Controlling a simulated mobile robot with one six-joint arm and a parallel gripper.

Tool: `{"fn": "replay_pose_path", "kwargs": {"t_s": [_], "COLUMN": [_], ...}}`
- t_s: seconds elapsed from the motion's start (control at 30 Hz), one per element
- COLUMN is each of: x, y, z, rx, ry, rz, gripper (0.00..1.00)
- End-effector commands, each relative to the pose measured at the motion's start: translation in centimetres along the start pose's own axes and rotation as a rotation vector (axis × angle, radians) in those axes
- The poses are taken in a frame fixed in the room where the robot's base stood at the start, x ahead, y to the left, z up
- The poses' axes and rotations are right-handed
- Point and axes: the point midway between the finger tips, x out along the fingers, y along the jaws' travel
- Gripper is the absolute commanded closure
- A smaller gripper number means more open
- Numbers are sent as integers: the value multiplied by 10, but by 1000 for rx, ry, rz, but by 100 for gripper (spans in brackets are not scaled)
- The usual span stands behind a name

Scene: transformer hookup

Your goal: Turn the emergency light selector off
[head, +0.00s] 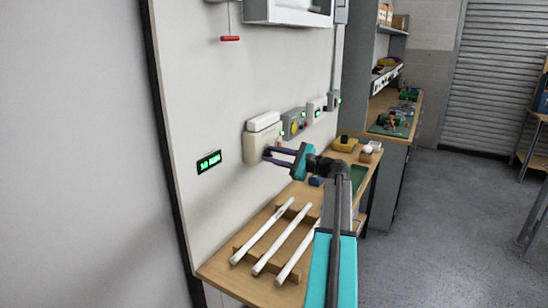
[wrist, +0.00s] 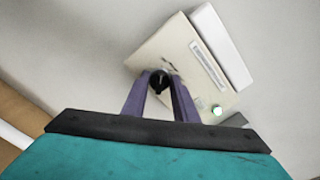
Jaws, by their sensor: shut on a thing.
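The emergency light unit is a cream box (head: 257,148) with a white top on the wall panel. It also shows in the wrist view, tilted, as a cream box (wrist: 180,46) with a label strip and a small lit lamp (wrist: 217,110). A black round selector knob (wrist: 159,80) is on its face. My gripper (wrist: 159,92) has its two purple fingers on either side of the knob and is shut on it.
Several wall boxes (head: 294,123) follow to the right of the unit. A small green display (head: 209,162) is on the wall to the left. White tubes (head: 258,234) lie on a wooden rack on the bench (head: 220,269) below my arm. A red handle (head: 230,38) hangs above.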

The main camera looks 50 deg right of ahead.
Motion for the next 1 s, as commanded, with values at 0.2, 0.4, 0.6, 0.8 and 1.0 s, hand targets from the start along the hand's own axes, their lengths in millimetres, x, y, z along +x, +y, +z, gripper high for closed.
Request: {"fn": "replay_pose_path", "kwargs": {"t_s": [0.2, 0.4, 0.6, 0.8, 1.0], "x": [0, 0, 0, -9, -32], "y": [0, 0, 0, 0, 1], "z": [0, 0, 0, 0, -1], "rx": [0, 1, 1, 1, 0], "ry": [0, 0, 0, 1, 1], "rz": [-1, 0, 0, -1, -2], "gripper": [71, 56, 56, 56, 56]}}
